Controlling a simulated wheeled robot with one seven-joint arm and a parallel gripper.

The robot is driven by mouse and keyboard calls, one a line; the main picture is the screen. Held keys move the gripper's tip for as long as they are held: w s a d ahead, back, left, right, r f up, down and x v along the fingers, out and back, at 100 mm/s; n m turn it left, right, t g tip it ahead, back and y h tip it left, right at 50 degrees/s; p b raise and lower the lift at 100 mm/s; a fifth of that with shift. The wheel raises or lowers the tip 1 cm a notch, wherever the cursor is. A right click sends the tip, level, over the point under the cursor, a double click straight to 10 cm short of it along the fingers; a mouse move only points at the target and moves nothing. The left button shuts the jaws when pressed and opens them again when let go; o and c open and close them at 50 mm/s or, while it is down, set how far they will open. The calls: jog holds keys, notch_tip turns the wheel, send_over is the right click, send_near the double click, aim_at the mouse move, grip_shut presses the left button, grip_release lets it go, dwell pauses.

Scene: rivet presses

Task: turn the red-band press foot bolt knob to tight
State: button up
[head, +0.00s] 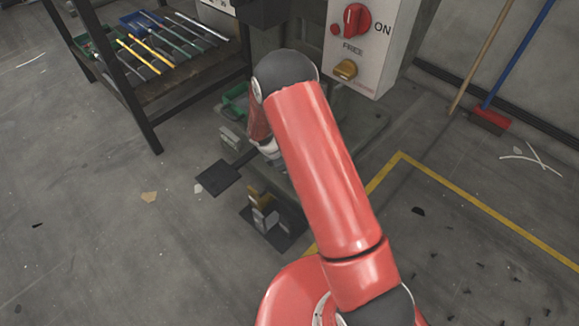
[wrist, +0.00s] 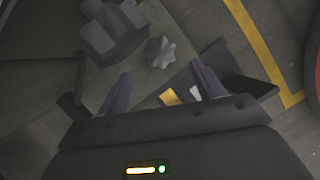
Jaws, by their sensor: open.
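A grey star-shaped knob (wrist: 160,52) shows in the wrist view, close to a larger grey blocky part (wrist: 112,32). It looks like a foot bolt knob; no red band shows on it or near it. My gripper (wrist: 162,84) is open, with its two dark fingers apart and nothing between them that I can see held. The knob lies beyond the fingertips, roughly midway between them in the picture; contact cannot be told. In the head view my red arm covers the gripper and the knob.
A control box (head: 385,60) with a red switch stands at the top. A rack (head: 150,98) of tools is at upper left. A black pedal plate (head: 217,179) and a dark plate (head: 288,240) with yellow and grey blocks (head: 259,198) lie low. Floor at left is mostly clear.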

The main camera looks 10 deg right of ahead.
jog(key=d+f+n, duration=0.1)
jog(key=f+n, duration=0.1)
jog(key=d+f+n+t+b, duration=0.1)
jog(key=f+n, duration=0.1)
jog(key=d+f+n+t+b, duration=0.1)
jog(key=f+n, duration=0.1)
jog(key=f, duration=0.1)
jog(key=shift+w+f+y, duration=0.1)
jog(key=shift+y, duration=0.3)
